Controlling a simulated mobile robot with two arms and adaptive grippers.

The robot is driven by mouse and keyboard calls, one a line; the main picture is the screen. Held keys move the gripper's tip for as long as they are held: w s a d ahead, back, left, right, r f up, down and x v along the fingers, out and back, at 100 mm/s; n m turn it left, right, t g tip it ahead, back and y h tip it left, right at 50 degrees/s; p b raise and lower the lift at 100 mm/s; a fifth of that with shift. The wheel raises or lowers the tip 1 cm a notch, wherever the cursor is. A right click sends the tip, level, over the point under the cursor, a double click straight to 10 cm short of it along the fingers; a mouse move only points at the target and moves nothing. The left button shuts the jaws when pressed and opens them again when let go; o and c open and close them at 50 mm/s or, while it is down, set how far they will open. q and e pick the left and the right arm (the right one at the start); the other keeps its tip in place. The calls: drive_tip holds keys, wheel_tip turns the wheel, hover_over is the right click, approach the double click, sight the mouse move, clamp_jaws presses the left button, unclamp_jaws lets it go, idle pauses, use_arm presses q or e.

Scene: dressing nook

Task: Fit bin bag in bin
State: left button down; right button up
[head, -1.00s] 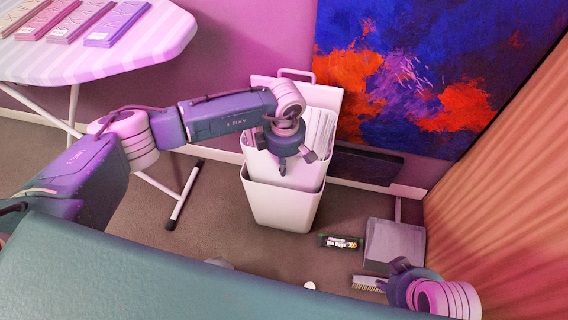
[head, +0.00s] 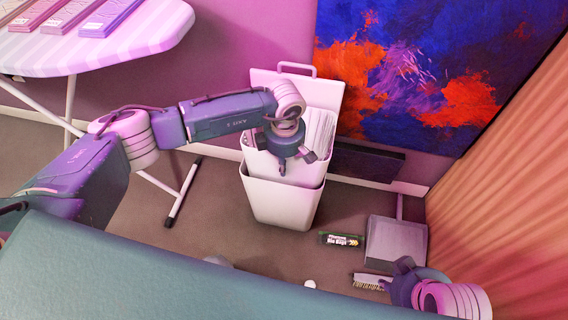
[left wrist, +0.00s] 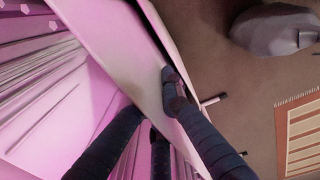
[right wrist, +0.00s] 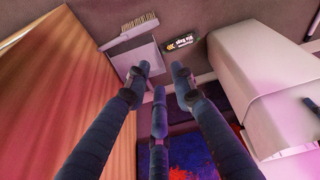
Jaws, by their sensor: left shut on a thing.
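The white bin (head: 283,207) stands on the floor against the wall, its lid (head: 330,92) upright at the back. An inner bucket (head: 258,163) stands up above the outer bin's rim. White pleated material (head: 320,130) shows inside it and in the left wrist view (left wrist: 40,110); I cannot tell if it is a bag. My left gripper (head: 283,156) is shut on the bucket's front wall, fingers on both sides (left wrist: 152,95). A dark pack of bin bags (head: 341,239) lies on the floor, also in the right wrist view (right wrist: 181,42). My right gripper (right wrist: 160,75) is open and empty, apart from the pack.
A dustpan (head: 395,240) and brush (head: 368,281) lie by the curtain (head: 510,180) at the right. An ironing board (head: 150,35) with flat boxes stands at the left. A painting (head: 420,80) is behind. The floor around the pack is mostly clear.

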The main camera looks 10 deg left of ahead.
use_arm(q)
drive_tip(key=shift+f, duration=0.35)
use_arm(e)
drive_tip(key=shift+w+a+r+t, duration=0.1)
drive_tip(key=shift+w+a+t, duration=0.1)
drive_tip(key=shift+w, duration=0.3)
drive_tip(key=shift+w+a+r+t, duration=0.1)
drive_tip(key=shift+w+t, duration=0.1)
drive_tip(key=shift+w, duration=0.3)
use_arm(q)
drive_tip(key=shift+f, duration=0.1)
use_arm(e)
drive_tip(key=shift+w+a, duration=0.1)
drive_tip(key=shift+w, duration=0.2)
use_arm(q)
drive_tip(key=shift+f+b, duration=0.15)
drive_tip(key=shift+b, duration=0.25)
use_arm(e)
drive_tip(key=shift+w+a+r+t, duration=0.2)
drive_tip(key=shift+w+t, duration=0.2)
drive_tip(key=shift+w, duration=0.2)
drive_tip(key=shift+w, duration=0.3)
use_arm(q)
drive_tip(key=shift+f, duration=0.15)
use_arm(e)
drive_tip(key=shift+w+a+r+t+y, duration=0.2)
drive_tip(key=shift+w+r+t+y, duration=0.1)
drive_tip(key=shift+w+t, duration=0.15)
